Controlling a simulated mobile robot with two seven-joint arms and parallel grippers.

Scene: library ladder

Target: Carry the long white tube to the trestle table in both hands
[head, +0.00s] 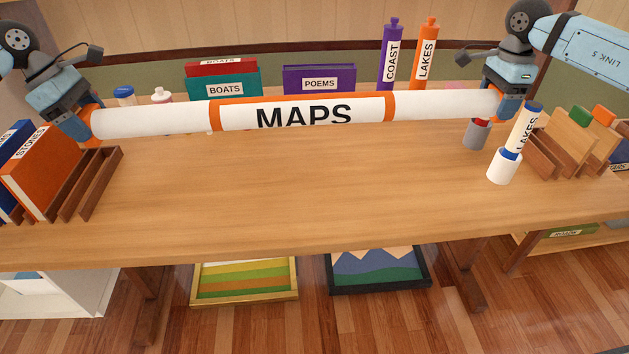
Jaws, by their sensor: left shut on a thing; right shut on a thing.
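The long white tube (160,119) with orange bands and a MAPS label spans the head view, nearly level. My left gripper (90,122) is shut on its left end, and my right gripper (503,103) is shut on its right end. The trestle table (270,190) is a wide wooden top below and in front of the tube. The tube appears above the tabletop; the exact gap cannot be told. The gripper fingers are partly hidden around the tube ends.
Books in a wooden rack (95,180) stand at the table's left. A white holder (502,168) with a blue-capped tube, a grey cup (477,134) and another rack (545,158) stand at the right. BOATS and POEMS (318,80) books are behind the tube. The table's middle is clear.

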